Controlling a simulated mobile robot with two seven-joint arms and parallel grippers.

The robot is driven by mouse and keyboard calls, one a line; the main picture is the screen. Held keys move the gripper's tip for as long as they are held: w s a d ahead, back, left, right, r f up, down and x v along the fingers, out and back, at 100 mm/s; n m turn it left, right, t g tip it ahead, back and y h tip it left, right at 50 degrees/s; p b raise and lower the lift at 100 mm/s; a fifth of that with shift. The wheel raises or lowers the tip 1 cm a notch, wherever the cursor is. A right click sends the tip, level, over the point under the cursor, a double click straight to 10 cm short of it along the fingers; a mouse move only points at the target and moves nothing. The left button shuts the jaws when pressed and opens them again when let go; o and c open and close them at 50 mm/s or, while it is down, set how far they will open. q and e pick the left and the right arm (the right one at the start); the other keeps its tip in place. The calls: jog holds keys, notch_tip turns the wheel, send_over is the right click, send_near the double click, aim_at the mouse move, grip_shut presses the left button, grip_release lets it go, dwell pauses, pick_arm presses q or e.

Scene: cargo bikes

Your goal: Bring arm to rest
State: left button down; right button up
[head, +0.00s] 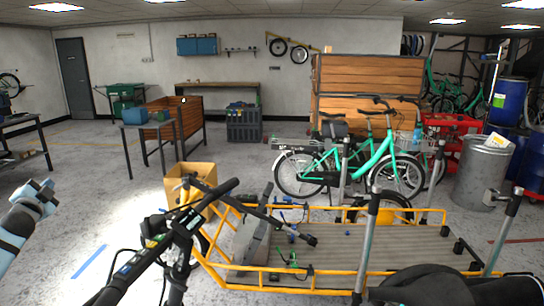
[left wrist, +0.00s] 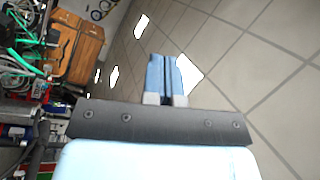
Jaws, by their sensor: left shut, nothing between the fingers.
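My left gripper (head: 41,191) is at the left edge of the head view, raised in the air to the left of the cargo bike's handlebar. In the left wrist view its two blue fingers (left wrist: 164,76) lie together, shut and empty, with the ceiling behind them. My right gripper is not in the head view. The yellow-framed cargo bike (head: 330,282) with a slatted bed stands close in front of me, its black handlebar (head: 178,238) nearest to my left gripper and apart from it.
A cardboard box (head: 190,184) stands behind the handlebar. A green bike (head: 352,165) is beyond the cargo bed. A grey drum (head: 482,172) and blue barrels (head: 508,101) are at the right. A small table (head: 148,126) stands back left. The left floor is mostly clear.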

pick_arm(q)
jog(key=s+d+f+n+g+h, duration=0.1)
jog(key=s+d+f+n+g, duration=0.15)
jog(key=d+f, duration=0.55)
jog(key=s+d+f+n+g+h, duration=0.2)
jog(key=d+f+n, duration=0.1)
jog(key=f, duration=0.8)
jog(key=s+d+f+g+h, duration=0.2)
jog(key=s+d+f+h, duration=0.1)
jog(key=s+d+f, duration=1.6)
jog(key=s+d+f+n+g+h, duration=0.1)
jog(key=s+d, duration=0.6)
jog(key=s, duration=0.3)
jog(key=s+d+f+n+g+h, duration=0.1)
jog(key=s+d+g+h, duration=0.1)
jog(key=s+d, duration=0.75)
notch_tip(320, 180, up, 13)
jog(key=s+a+m+t+p, duration=0.1)
jog(key=a+p, duration=0.1)
jog(key=p, duration=1.2)
jog(key=shift+s+a+y, duration=0.3)
jog(key=shift+a, duration=0.1)
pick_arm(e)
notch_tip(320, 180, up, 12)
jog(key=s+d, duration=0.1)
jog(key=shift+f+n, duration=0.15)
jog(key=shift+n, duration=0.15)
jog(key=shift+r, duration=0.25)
